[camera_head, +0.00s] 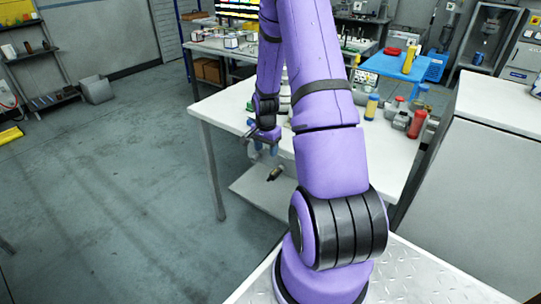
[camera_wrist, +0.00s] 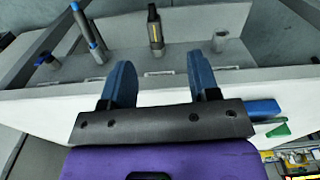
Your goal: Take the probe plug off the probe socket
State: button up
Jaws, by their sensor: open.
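A dark upright plug with a pale brown band, apparently the probe plug (camera_wrist: 154,25), stands on a grey panel in the upper middle of the wrist view. A short dark base, probably the probe socket (camera_wrist: 158,52), is at its foot. What looks like the same plug (camera_head: 274,173) shows small in the head view, below the table edge. My gripper (camera_wrist: 161,75) is open and empty, its two blue fingers apart. The plug appears beyond the fingertips, roughly between them, not touching. In the head view my gripper (camera_head: 266,149) hangs at the table's left edge, partly behind my arm.
A blue-and-grey rod (camera_wrist: 89,34) stands left of the plug, and a small grey post (camera_wrist: 220,40) stands right. The white table (camera_head: 232,108) carries several bottles at right, including a red one (camera_head: 417,124). Open floor (camera_head: 120,190) lies left.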

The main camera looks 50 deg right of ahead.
aim_at(270, 177)
jog(key=shift+m, duration=0.5)
jog(key=f, duration=0.9)
jog(key=s+d+f, duration=0.1)
jog(key=f, duration=0.4)
jog(key=shift+d+f, duration=0.1)
jog(key=shift+f, duration=0.05)
jog(key=c, duration=1)
jog(key=shift+s+a, duration=0.2)
jog(key=shift+a, duration=2.2)
jog(key=shift+w, duration=0.1)
